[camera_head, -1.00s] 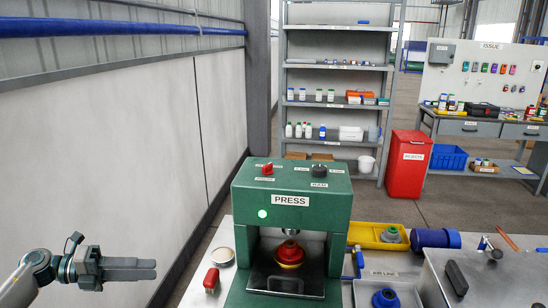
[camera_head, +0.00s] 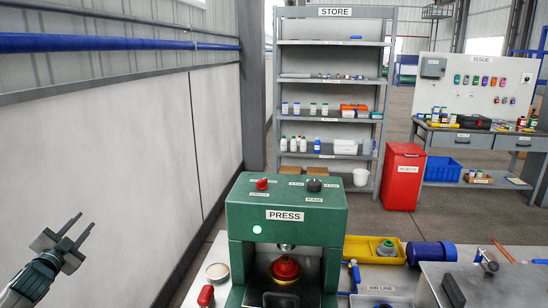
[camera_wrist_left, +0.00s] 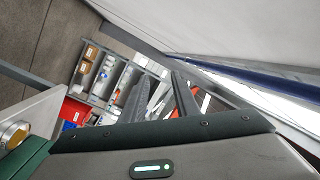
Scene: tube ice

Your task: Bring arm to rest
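My left gripper (camera_head: 81,231) is at the far left of the head view, beside the white wall and left of the press, touching nothing. Its two fingers point up and to the right with a gap between them, and nothing is held. In the left wrist view the fingers (camera_wrist_left: 158,95) stand apart, with the store shelves seen beyond them. My right gripper is not in view.
The green press (camera_head: 286,214) stands on the bench with a red and yellow part (camera_head: 285,268) inside it. A yellow tray (camera_head: 357,249), a blue cylinder (camera_head: 431,253) and a red bin (camera_head: 403,177) are to the right. Space around my left gripper is clear.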

